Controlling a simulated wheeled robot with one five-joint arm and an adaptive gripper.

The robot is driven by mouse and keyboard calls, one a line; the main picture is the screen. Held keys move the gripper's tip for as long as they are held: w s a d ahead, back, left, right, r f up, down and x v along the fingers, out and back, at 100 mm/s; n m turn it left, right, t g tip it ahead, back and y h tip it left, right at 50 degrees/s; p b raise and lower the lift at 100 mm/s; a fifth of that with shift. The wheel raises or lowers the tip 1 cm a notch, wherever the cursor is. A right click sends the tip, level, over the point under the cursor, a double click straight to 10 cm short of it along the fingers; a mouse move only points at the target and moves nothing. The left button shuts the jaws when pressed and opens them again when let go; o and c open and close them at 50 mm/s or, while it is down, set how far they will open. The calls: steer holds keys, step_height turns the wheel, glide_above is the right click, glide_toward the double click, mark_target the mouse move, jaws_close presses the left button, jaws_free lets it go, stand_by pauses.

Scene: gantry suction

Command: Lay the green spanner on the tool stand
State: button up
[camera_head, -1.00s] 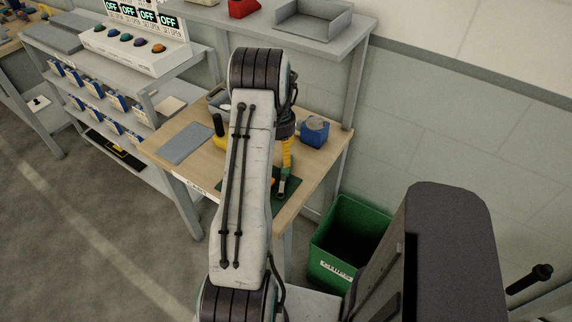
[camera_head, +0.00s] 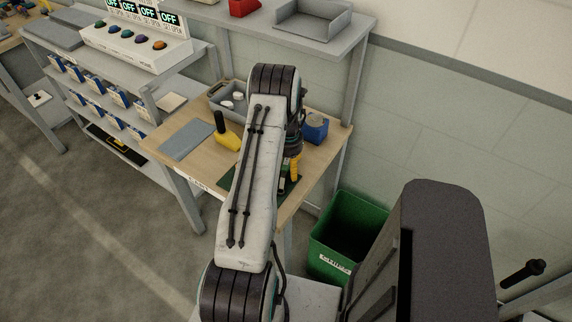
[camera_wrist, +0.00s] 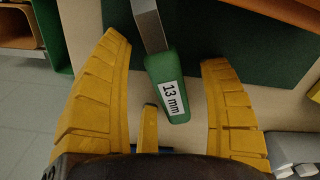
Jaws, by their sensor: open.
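The green spanner (camera_wrist: 172,88), with a grey metal shaft and a "13 mm" label on its green handle, shows in the wrist view. Its handle lies between the yellow fingers of my gripper (camera_wrist: 166,55), with a gap on each side. My gripper is open. In the head view the gripper (camera_head: 295,168) is over the right part of the wooden table, mostly behind my arm. The spanner is not clear there. A dark green mat (camera_head: 289,186) lies under the gripper. I cannot pick out the tool stand for certain.
On the wooden table (camera_head: 177,126) are a grey plate (camera_head: 187,139), a yellow tool with a black handle (camera_head: 226,136), a grey bin (camera_head: 221,98) and a blue box (camera_head: 316,127). A green waste bin (camera_head: 345,235) stands right of the table. A shelf (camera_head: 264,22) overhangs the back.

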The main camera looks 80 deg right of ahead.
steer(key=c, duration=1.4)
